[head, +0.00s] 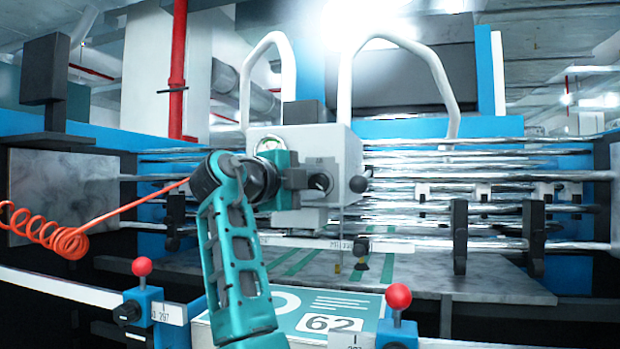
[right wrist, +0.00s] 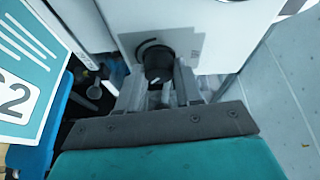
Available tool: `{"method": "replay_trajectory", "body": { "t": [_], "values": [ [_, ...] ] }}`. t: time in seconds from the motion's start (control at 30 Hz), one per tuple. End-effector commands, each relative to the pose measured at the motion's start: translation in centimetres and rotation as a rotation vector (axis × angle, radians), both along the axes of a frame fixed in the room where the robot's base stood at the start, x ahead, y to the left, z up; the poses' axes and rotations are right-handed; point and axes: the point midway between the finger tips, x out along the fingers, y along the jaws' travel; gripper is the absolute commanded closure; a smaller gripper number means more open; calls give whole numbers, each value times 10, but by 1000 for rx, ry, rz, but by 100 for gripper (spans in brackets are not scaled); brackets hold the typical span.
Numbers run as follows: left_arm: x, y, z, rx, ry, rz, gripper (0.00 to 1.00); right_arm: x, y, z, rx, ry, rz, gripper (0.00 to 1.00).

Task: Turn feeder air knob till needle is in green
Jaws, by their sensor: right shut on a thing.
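The feeder air knob (head: 320,182) is black with a pale pointer mark, on a grey plate on the front of the white feeder box. It also shows in the right wrist view (right wrist: 158,60), on the white panel. My right gripper (right wrist: 158,92) is shut on the knob, with a grey finger on each side of it. In the head view, my teal right gripper (head: 298,179) reaches the knob from the left. The gauge (head: 271,144) shows only its upper part with some green, above my wrist; I cannot make out the needle. My left gripper is not in view.
A dark round handle (head: 358,184) sits on the box's right. Metal rollers (head: 450,165) run across behind. Two red-topped levers (head: 142,267) (head: 398,297) stand in front, with a card marked 62 (head: 335,312) between them. An orange coiled hose (head: 65,238) hangs at left.

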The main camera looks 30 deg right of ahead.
Motion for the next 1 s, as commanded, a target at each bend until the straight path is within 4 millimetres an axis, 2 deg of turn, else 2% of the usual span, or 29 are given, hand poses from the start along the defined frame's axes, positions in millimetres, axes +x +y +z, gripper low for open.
{"method": "replay_trajectory", "body": {
  "t": [0.7, 0.73, 0.97, 1.0],
  "values": [
    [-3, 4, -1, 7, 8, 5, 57, 1, 0, 0, 46, -53, 3, 95],
    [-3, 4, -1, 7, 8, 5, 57, 1, 0, 0, 46, -53, 3, 62],
    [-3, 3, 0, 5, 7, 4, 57, 0, 0, 0, 45, -52, 2, 40],
    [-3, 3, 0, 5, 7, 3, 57, 0, 0, 0, 45, -52, 2, 40]
  ]
}}
